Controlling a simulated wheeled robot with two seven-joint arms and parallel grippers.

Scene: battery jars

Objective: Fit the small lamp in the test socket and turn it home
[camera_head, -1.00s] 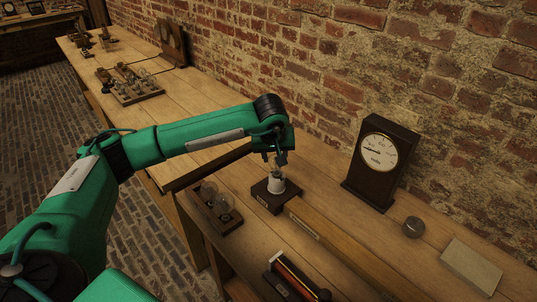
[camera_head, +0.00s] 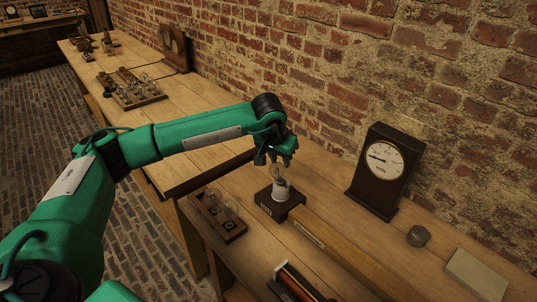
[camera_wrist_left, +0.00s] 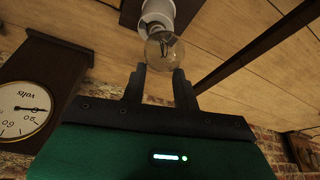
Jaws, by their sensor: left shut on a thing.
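The small lamp (camera_head: 277,170) is a clear glass bulb standing upright at the white test socket (camera_head: 280,189), which sits on a dark square base (camera_head: 267,207). My left gripper (camera_head: 272,163) comes down over the lamp from above. In the left wrist view its two dark fingers (camera_wrist_left: 158,74) are on either side of the glass bulb (camera_wrist_left: 163,48), shut on it. The bulb's lower end meets the white socket (camera_wrist_left: 156,16); how deep it sits I cannot tell. My right gripper is out of view.
A dark wooden holder with glass bulbs (camera_head: 240,229) stands left of the socket. A voltmeter in a dark case (camera_head: 358,194) stands to the right, near the brick wall. A grey cylinder (camera_head: 418,236) and a pale plate (camera_head: 476,272) lie further right.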

